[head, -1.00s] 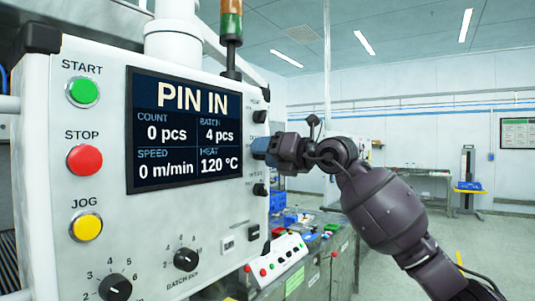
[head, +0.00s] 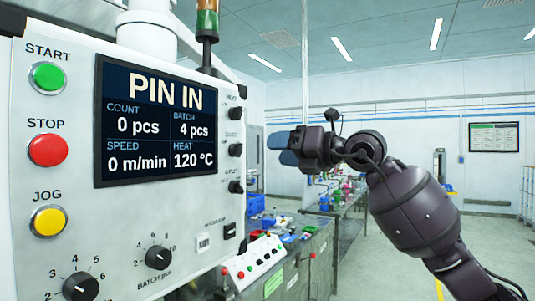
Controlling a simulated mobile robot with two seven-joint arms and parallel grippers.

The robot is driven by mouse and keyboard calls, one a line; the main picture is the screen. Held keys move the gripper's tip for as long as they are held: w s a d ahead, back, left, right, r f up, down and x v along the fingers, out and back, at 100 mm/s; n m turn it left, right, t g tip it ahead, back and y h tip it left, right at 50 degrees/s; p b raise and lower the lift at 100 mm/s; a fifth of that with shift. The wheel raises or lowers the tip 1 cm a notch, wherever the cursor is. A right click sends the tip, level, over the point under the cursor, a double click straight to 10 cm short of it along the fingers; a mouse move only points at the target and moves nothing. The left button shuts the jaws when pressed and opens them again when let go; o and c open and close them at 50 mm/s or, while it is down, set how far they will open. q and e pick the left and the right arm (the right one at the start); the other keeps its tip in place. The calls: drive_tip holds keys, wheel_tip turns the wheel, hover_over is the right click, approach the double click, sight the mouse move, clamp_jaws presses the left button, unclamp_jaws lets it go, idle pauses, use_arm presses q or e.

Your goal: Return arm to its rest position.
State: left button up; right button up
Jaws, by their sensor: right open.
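My right gripper (head: 284,149) is in the middle of the head view, with its arm coming in from the lower right. Its blue-tipped fingers point left toward the control panel (head: 215,205). It is open and holds nothing that I can see. A clear gap shows between the fingertips and the black switches on the panel's right edge. The middle black switch (head: 235,150) is level with the fingers. The screen (head: 158,125) reads PIN IN, COUNT 0 pcs, BATCH 4 pcs, SPEED 0 m/min, HEAT 120 °C. My left gripper is not in view.
The panel carries a green START button (head: 47,77), a red STOP button (head: 47,150), a yellow JOG button (head: 47,221) and dials (head: 158,257). A smaller button box (head: 252,262) and a bench with blue bins stand beyond. Open floor lies at the right.

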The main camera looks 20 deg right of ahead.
drive_tip(key=shift+s+d, duration=0.25)
drive_tip(key=shift+s, duration=0.05)
idle(0.4)
